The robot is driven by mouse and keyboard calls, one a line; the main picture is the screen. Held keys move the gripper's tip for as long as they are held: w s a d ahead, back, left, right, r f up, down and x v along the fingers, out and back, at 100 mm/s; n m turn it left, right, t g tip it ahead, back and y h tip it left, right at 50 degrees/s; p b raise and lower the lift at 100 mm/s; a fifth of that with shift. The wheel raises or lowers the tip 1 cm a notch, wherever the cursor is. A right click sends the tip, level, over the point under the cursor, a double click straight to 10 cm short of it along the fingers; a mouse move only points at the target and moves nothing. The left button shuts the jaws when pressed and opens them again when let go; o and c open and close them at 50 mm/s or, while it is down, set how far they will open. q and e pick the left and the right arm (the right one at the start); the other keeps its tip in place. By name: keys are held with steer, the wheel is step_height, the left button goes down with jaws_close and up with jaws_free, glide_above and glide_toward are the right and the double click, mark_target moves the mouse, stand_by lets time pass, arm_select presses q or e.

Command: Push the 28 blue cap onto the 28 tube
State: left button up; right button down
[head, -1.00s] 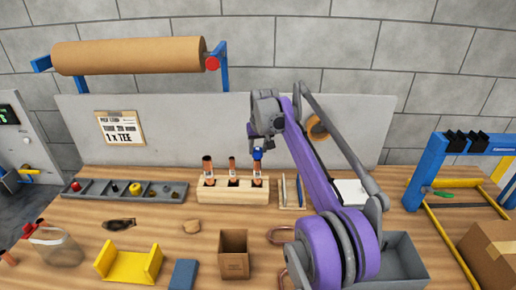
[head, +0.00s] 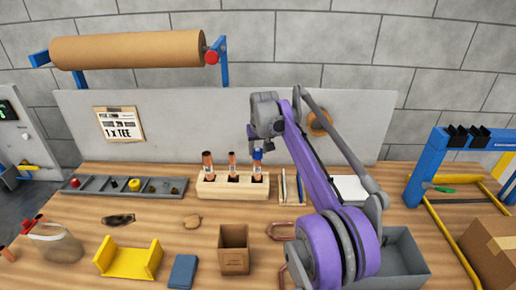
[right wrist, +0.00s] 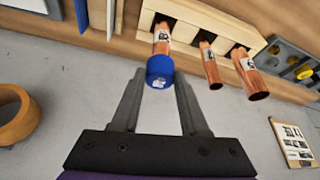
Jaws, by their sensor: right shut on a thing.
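The blue cap (head: 257,154) sits at the upper end of the right-hand copper tube (head: 257,178) in the wooden rack (head: 210,189). In the right wrist view the cap (right wrist: 160,68) lies in line with its labelled tube (right wrist: 162,38) and covers the tube's end. My right gripper (head: 257,146) is over the rack, and in the right wrist view its fingers (right wrist: 160,76) flank the cap on both sides, shut on it. The label's number is too small to read. Two uncapped copper tubes (head: 207,163) (head: 232,165) stand beside it. My left gripper is out of view.
A grey parts tray (head: 120,187) lies left of the rack. A cardboard box (head: 234,250), yellow holder (head: 128,260) and blue block (head: 183,271) stand in front. A grey bin (head: 405,255) is at the right. A grey panel (head: 180,120) rises behind the rack.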

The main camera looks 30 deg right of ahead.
steer(key=shift+f, duration=0.7)
steer(key=shift+c, duration=1.7)
jaws_free()
steer(key=shift+r, duration=0.1)
steer(key=v, duration=1)
steer(key=shift+r, duration=0.35)
steer(key=shift+s, duration=0.15)
